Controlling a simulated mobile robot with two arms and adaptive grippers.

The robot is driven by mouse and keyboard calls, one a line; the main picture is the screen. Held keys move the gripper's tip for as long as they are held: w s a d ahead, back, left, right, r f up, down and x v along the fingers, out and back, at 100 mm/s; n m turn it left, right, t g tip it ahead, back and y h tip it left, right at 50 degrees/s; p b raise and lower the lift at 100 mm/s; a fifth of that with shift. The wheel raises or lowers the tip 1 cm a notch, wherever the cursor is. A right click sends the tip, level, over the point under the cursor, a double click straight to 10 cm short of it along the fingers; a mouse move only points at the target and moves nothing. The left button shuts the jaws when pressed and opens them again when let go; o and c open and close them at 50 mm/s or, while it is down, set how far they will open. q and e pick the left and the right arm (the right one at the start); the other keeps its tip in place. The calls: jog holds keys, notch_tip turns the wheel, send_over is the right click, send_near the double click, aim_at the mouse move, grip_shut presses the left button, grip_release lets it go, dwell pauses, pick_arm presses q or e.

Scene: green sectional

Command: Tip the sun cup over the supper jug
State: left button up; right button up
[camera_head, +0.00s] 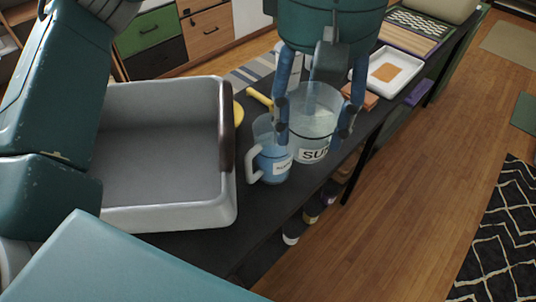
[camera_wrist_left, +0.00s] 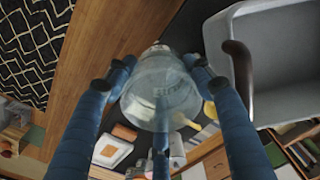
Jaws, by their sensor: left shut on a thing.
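The sun cup (camera_head: 318,122) is a clear vessel with a white label, only partly readable as "SU". My left gripper (camera_head: 315,112) comes down from above and is shut around it; its blue fingers lie on either side. The cup looks about upright, just right of the supper jug (camera_head: 265,137). The jug is clear with bluish contents, a white handle on its left and a small label; it stands on the dark table. In the left wrist view the cup (camera_wrist_left: 160,98) sits between my fingers (camera_wrist_left: 157,80). I cannot tell whether its base touches the table. My right gripper is not in view.
A grey basin (camera_head: 160,206) with a dark-brown handle stands left of the jug. Yellow utensils (camera_head: 258,97) lie behind the jug. A white tray (camera_head: 391,58) with an orange patch and an orange-brown block (camera_head: 369,100) are farther back. The table's front edge is close by the cup.

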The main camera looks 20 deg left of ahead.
pick_arm(q)
jog(key=shift+d+r+p, duration=0.1)
jog(key=shift+r+p, duration=0.2)
jog(key=shift+s+r+p, duration=0.15)
jog(key=shift+r+p, duration=0.15)
jog(key=shift+r, duration=0.4)
jog(key=shift+w+r+p, duration=0.2)
jog(key=shift+r+p, duration=0.3)
jog(key=shift+p, duration=0.2)
jog(key=shift+d+r+p, duration=0.3)
jog(key=shift+r+p, duration=0.05)
jog(key=shift+r, duration=0.15)
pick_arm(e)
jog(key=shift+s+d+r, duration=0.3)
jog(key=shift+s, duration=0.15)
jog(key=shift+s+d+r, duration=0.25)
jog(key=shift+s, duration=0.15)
pick_arm(q)
jog(key=shift+a, duration=0.15)
